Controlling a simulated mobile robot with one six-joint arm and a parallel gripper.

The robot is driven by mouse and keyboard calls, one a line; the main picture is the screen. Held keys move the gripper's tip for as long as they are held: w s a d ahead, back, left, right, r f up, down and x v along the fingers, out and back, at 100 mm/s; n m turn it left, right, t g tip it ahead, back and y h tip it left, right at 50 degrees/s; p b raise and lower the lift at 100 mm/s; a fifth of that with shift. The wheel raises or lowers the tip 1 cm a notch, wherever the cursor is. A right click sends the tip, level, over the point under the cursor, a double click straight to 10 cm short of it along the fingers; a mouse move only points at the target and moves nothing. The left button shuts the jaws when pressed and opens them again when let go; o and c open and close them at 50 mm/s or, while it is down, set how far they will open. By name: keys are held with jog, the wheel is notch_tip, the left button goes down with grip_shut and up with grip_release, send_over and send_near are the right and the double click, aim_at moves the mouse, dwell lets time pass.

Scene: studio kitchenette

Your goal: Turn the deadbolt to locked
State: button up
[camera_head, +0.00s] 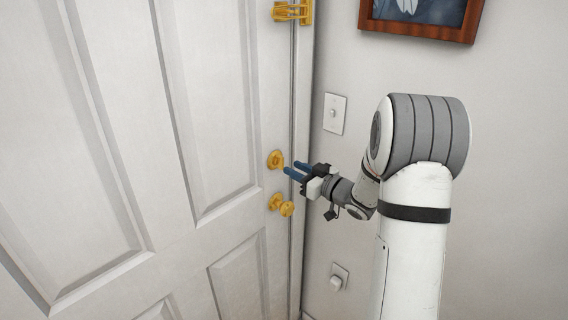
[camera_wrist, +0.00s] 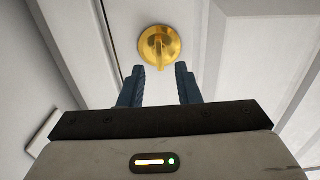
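The brass deadbolt (camera_head: 275,159) is a round plate with a small thumb-turn on the white door (camera_head: 215,130), near its right edge. In the wrist view the deadbolt (camera_wrist: 160,46) shows just beyond my fingertips, and its thumb-turn stands about upright in the picture. My gripper (camera_head: 292,171) has blue fingers pointing at the deadbolt from the right. In the wrist view my gripper (camera_wrist: 160,72) is open, with an empty gap between the fingers. The fingertips appear short of the thumb-turn and apart from it.
A brass door knob (camera_head: 286,208) sits just below the deadbolt. A brass latch (camera_head: 292,12) is higher on the door edge. A light switch (camera_head: 334,113), a lower wall fitting (camera_head: 339,276) and a framed picture (camera_head: 420,18) are on the right wall.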

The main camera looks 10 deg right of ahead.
aim_at(283, 163)
jog(key=shift+p+x, duration=0.45)
jog(key=shift+x, duration=1.95)
jog(key=shift+c, duration=0.2)
grip_shut()
